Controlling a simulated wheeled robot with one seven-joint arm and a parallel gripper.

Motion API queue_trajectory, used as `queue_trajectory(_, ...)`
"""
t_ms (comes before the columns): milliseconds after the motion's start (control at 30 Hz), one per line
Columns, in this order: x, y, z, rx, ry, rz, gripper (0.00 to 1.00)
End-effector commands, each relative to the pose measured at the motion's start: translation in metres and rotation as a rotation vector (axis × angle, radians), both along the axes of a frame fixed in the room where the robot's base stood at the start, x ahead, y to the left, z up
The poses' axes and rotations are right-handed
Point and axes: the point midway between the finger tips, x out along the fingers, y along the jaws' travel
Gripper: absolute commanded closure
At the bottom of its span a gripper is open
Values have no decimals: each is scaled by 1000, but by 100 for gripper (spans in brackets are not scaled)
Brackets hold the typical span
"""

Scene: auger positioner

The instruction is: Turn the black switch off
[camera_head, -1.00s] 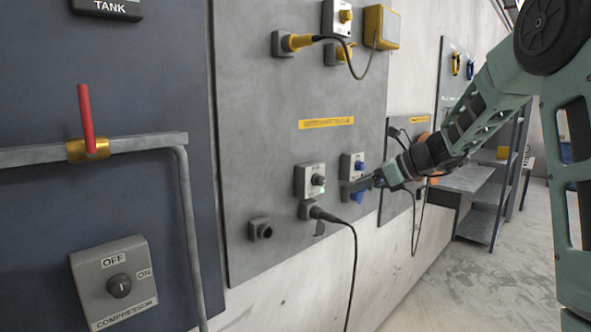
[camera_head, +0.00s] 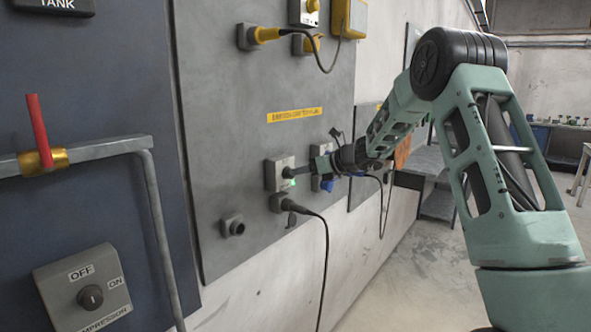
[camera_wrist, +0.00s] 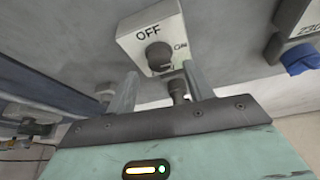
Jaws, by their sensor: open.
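The black switch is a round black knob (camera_wrist: 158,56) on a light grey box (camera_wrist: 130,42) marked OFF and ON in the wrist view. In the head view the switch box (camera_head: 273,174) is on the grey wall panel, with a green light at its lower right. My gripper (camera_wrist: 159,74) is open and empty. Its two fingers stand to either side below the knob in the wrist view, and the knob shows between and beyond them. In the head view my gripper (camera_head: 292,172) is at the front of the box and hides the knob. I cannot tell if it touches it.
A black plug and cable (camera_head: 312,212) hang just below the box. A blue socket (camera_head: 327,184) is close on the right, partly behind my arm. A compressor switch box (camera_head: 82,288) and a red-handled valve (camera_head: 37,130) are at the left.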

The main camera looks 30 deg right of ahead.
Motion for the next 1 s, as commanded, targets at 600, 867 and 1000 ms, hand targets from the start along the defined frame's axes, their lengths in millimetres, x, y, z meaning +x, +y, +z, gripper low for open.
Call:
queue_trajectory(600,31,15,-14,-1,0,0,48)
queue_trajectory(867,31,15,-14,-1,0,0,92)
queue_trajectory(1000,31,16,-14,-2,-1,1,92)
